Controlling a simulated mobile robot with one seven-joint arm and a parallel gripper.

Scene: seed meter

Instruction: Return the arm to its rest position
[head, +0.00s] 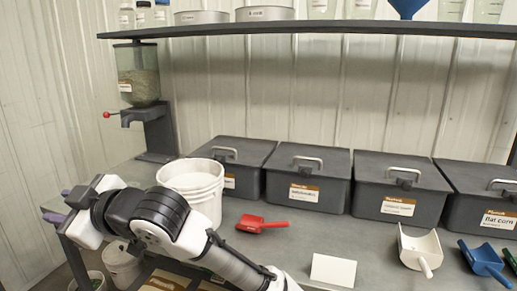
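My arm reaches from the bottom centre of the head view to the left. My gripper (60,204) is at its left end, beside the left end of the grey bench (257,208). Its two purple-tipped fingers appear apart, with nothing seen between them. The white bucket (205,181) stands on the bench just right of and behind the arm's black joint. The arm hides part of the bench's front edge.
A seed dispenser (140,75) with a red-knobbed lever stands at the back left. Lidded grey bins (307,185) line the back under a shelf (330,27).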

